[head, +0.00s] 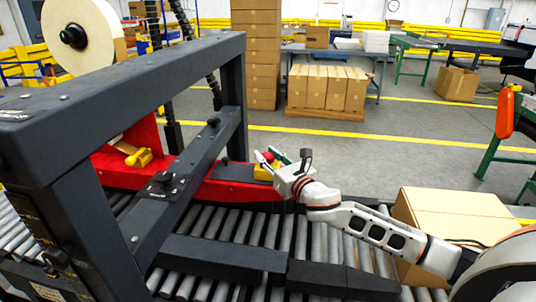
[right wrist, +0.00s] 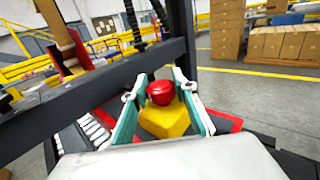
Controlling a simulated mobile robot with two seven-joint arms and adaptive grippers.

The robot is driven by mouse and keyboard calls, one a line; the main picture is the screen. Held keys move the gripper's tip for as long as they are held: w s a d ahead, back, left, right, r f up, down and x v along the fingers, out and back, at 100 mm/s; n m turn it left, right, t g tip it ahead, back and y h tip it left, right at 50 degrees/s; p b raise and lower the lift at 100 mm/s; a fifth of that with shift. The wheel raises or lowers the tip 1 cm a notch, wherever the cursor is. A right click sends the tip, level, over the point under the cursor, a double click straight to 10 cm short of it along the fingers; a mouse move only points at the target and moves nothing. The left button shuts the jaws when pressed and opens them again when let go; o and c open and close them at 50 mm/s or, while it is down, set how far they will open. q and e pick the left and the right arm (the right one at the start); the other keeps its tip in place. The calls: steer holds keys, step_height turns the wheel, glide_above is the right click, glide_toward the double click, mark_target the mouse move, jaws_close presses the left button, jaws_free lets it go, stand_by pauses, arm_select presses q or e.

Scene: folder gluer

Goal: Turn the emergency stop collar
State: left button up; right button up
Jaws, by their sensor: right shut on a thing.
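The emergency stop is a red mushroom button on a yellow housing. In the right wrist view the red button (right wrist: 161,92) and the yellow housing (right wrist: 163,121) sit between the two green-lined fingers of my right gripper (right wrist: 161,95). In the head view my right gripper (head: 272,158) reaches in from the right to the yellow housing (head: 263,173) on the red side rail. It is shut on the emergency stop; its fingers lie on either side of the red button. The collar itself cannot be told apart from the button. My left gripper is not in view.
A dark machine frame (head: 120,82) stands close left of my right gripper. The red rail (head: 225,190) runs behind the roller conveyor (head: 262,230). A cardboard box (head: 455,215) sits on the right, beside my right arm. Floor behind the rail is open.

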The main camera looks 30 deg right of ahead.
steer(key=m+h+p, duration=0.2)
steer(key=h, duration=0.1)
steer(key=m+h+p, duration=0.2)
steer(key=h, duration=0.1)
steer(key=shift+a+r+g+p, duration=0.2)
steer(key=shift+g+p, duration=0.1)
steer(key=shift+p, duration=0.1)
steer(key=shift+f+m+h+p, duration=0.1)
steer(key=shift+m+h+p, duration=0.25)
steer(key=shift+h, duration=0.35)
steer(key=m+g+h, duration=0.2)
steer(key=h, duration=0.1)
steer(key=shift+f+p, duration=0.1)
steer(key=shift+p, duration=0.2)
steer(key=shift+d+m+g+h, duration=0.15)
steer(key=shift+m+g+h, duration=0.55)
steer(key=shift+m+h, duration=0.35)
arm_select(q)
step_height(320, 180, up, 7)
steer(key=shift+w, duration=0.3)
arm_select(e)
steer(key=shift+h, duration=0.25)
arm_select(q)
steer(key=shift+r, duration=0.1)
arm_select(e)
steer(key=shift+g, duration=0.3)
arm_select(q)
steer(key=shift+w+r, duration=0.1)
